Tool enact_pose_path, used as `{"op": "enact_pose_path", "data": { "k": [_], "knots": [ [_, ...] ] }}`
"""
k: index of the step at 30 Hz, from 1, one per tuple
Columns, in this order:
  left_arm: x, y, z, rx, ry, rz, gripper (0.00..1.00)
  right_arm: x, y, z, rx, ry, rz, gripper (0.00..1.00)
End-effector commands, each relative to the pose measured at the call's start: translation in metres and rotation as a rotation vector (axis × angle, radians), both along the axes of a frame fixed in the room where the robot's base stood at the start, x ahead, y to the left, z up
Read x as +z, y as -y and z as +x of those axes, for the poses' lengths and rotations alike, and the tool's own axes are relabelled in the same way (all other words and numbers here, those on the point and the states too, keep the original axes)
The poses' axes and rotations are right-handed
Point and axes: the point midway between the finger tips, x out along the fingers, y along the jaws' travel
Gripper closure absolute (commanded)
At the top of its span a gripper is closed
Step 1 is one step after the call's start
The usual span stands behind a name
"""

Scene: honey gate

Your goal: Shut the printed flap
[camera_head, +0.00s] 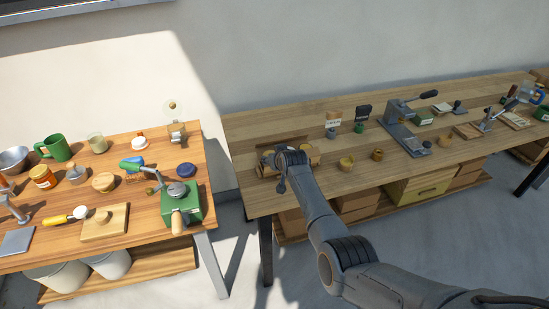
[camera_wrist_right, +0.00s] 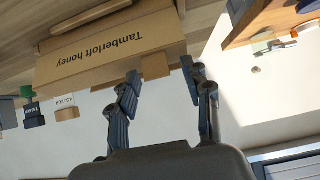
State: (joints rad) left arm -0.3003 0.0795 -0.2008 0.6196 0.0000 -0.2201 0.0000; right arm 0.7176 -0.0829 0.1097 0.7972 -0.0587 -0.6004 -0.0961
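A tan cardboard box (camera_wrist_right: 112,48) fills the upper left of the right wrist view, which shows the scene upside down. Its long panel (camera_wrist_right: 150,38) carries the print "Tamberloft honey". A smaller plain cardboard piece (camera_wrist_right: 155,66) sticks out beside the panel, close to the fingertips. My right gripper (camera_wrist_right: 160,72) has its two fingers spread apart, with nothing clearly between them. In the head view, my right gripper (camera_head: 279,168) is at the box (camera_head: 314,156), at the left end of the right-hand bench, and hides much of it. My left gripper is not in view.
The right-hand bench (camera_head: 250,135) also holds a yellowish pot (camera_head: 346,163), a brown pot (camera_head: 377,154), small signs (camera_head: 333,118) and a grey lever press (camera_head: 400,125). A gap separates it from the left bench, where a green grinder (camera_head: 181,207) stands.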

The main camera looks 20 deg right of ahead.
Motion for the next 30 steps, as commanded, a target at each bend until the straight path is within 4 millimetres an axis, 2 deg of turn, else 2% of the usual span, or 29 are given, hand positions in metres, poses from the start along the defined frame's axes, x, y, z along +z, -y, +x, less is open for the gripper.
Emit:
{"op": "enact_pose_path", "data": {
  "k": [11,30],
  "knots": [
    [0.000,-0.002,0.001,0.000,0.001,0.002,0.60,0.008,0.000,-0.012,0.000,-0.002,0.000,0.51],
    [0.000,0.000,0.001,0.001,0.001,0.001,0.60,0.064,0.002,-0.081,0.001,-0.001,0.001,0.51]
  ]
}}
